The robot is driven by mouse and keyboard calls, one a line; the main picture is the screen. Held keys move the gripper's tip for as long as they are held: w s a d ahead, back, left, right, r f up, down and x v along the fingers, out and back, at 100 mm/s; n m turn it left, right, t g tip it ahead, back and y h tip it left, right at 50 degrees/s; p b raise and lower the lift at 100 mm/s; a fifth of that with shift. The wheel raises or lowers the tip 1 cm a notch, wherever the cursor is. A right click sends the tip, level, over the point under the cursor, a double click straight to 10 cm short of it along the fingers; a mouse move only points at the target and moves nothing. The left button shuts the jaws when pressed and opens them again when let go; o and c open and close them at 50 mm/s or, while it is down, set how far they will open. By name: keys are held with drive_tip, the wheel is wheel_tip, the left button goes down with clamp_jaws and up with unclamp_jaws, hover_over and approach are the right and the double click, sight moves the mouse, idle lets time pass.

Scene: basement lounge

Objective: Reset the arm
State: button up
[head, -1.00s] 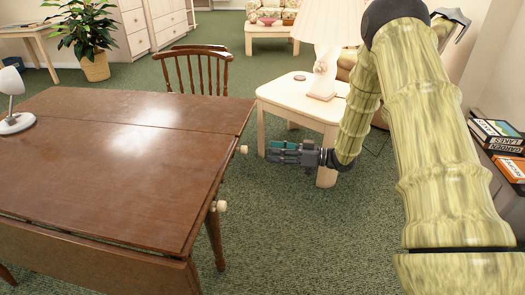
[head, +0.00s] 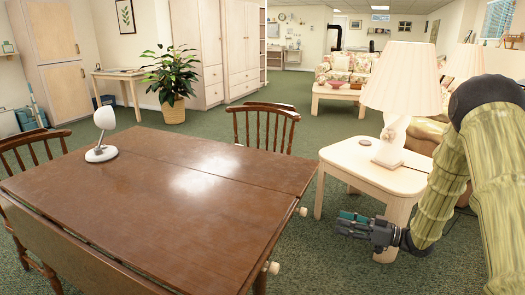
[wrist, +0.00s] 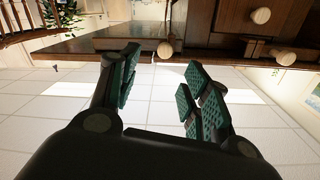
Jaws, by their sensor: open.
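My gripper (head: 354,226) is at the lower right in the head view, beside the right end of the brown table and in front of the pale side table. It points left, toward the brown table, and holds nothing. In the wrist view my gripper (wrist: 157,88) shows its green-padded fingers spread apart with empty space between them. My arm comes down from the right edge of the head view and bends at a dark joint.
The brown table (head: 180,213) fills the left and middle, with a white lamp (head: 102,135) on it. A wooden chair (head: 265,127) stands behind. The pale side table (head: 375,177) bears a large lamp (head: 400,85). Green carpet lies open between the tables.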

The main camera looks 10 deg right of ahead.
drive_tip(key=s+a+f+m+h, duration=0.2)
drive_tip(key=s+a+f+h, duration=0.1)
drive_tip(key=f, duration=0.4)
drive_tip(key=s+a+f+m+h, duration=0.2)
drive_tip(key=a+f+h, duration=0.1)
drive_tip(key=f, duration=0.4)
drive_tip(key=s+a+f+m+h, duration=0.2)
drive_tip(key=s+a+f+h, duration=0.1)
drive_tip(key=f, duration=0.4)
drive_tip(key=s+a+f+m+g+h, duration=0.1)
drive_tip(key=s+f+g, duration=0.1)
drive_tip(key=s+f, duration=0.35)
drive_tip(key=s+a+f+g+h, duration=0.1)
drive_tip(key=s+f+g+h, duration=0.1)
drive_tip(key=s, duration=0.6)
drive_tip(key=s+a+f+m+g+h, duration=0.1)
drive_tip(key=s+f+g, duration=0.1)
drive_tip(key=s+f, duration=0.3)
drive_tip(key=s+g+h, duration=0.2)
drive_tip(key=s+g, duration=0.2)
drive_tip(key=s, duration=1.3)
wheel_tip(320, 180, up, 21)
drive_tip(key=p, duration=2)
drive_tip(key=shift+s+a+f+m+p, duration=0.15)
drive_tip(key=shift+a+f+m+p, duration=0.05)
drive_tip(key=shift+a+m+p, duration=0.15)
